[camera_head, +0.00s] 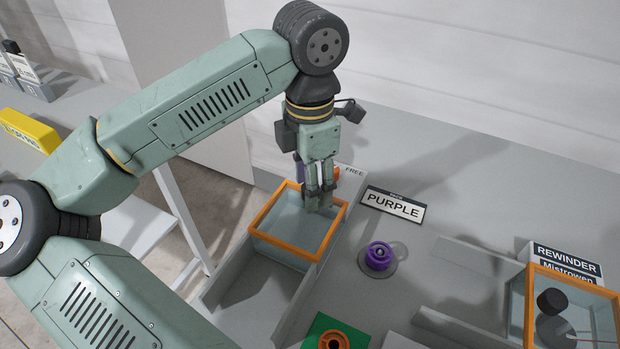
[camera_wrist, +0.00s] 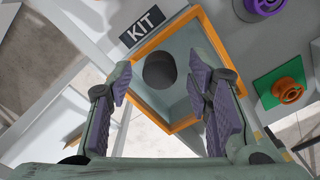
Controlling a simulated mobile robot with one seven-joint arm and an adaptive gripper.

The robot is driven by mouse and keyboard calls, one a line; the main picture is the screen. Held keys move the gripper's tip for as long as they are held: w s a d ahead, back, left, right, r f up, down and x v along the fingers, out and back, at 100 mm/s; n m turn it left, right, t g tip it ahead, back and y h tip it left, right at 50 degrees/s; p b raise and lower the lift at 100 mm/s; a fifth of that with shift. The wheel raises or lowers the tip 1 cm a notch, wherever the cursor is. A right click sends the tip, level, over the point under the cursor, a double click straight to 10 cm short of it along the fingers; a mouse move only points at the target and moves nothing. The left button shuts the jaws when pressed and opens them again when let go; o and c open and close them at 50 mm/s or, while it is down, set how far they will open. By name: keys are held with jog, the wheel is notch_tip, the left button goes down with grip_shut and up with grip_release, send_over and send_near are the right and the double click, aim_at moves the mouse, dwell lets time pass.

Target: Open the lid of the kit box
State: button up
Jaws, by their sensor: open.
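The kit box (camera_head: 262,262) is a clear-sided box with an orange rim. It stands left of the middle of the table, and its rim also shows in the wrist view (camera_wrist: 150,108), beside a KIT label (camera_wrist: 142,25). Its clear top looks flat and closed within the rim. A dark round knob (camera_wrist: 160,69) shows over the top in the wrist view; in the head view my gripper seems to hide it. My gripper (camera_head: 319,207) points down over the box, its fingers apart and empty. In the wrist view the knob lies between and beyond the fingertips.
A purple spool (camera_head: 379,256) stands right of the box, before a PURPLE sign (camera_head: 393,206). An orange spool (camera_head: 333,341) sits on a green pad (camera_head: 318,325) in front. A similar orange-rimmed rewinder box (camera_head: 516,306) with a black knob (camera_head: 552,301) stands at right. Low grey walls flank the kit box.

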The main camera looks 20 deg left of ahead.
jog(key=shift+c, duration=0.6)
grip_shut()
dwell(0.3)
